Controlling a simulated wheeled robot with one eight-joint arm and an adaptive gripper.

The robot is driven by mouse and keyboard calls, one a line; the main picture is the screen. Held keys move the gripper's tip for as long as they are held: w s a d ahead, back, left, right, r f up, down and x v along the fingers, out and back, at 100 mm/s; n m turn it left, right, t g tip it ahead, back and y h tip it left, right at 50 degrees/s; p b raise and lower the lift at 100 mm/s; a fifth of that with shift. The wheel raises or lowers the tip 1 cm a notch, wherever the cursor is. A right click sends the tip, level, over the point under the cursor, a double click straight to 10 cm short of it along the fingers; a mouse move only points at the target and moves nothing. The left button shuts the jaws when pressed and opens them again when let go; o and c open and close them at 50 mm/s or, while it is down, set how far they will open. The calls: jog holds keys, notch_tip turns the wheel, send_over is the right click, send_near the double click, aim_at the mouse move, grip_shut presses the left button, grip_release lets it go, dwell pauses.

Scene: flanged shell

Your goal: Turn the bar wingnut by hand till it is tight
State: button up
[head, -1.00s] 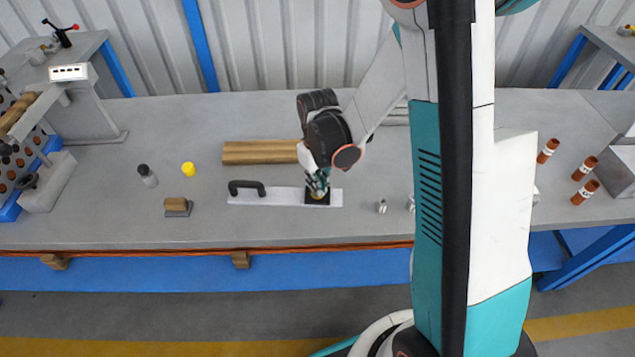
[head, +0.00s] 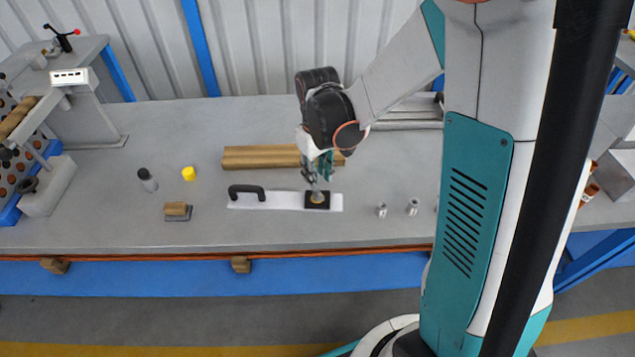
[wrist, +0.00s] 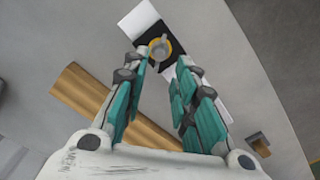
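The bar wingnut (wrist: 160,47) shows as a grey piece with a bar on a yellow ring, on a black square pad (head: 311,204). The pad lies on a white plate (head: 280,203) with a black handle (head: 247,190) at its left end. My gripper (head: 317,184) points down just above the pad in the head view. In the wrist view my gripper (wrist: 160,66) has its two teal fingers apart, with the wingnut beyond the tips and nothing held between them. Whether a fingertip touches the wingnut cannot be told.
Wooden bars (head: 255,157) lie behind the plate. A yellow cup (head: 188,173), a dark bottle (head: 147,180) and a wood-topped block (head: 177,211) stand to the left. Two small metal parts, one here (head: 381,211), stand to the right. The bench front is clear.

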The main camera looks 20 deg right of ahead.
aim_at(318, 192)
notch_tip(318, 192, up, 6)
dwell(0.4)
dwell(0.3)
jog(key=s+r+m+t, duration=0.3)
jog(key=s+r+t, duration=0.4)
jog(key=s+r, duration=0.4)
jog(key=s, duration=0.4)
jog(key=shift+r, duration=0.25)
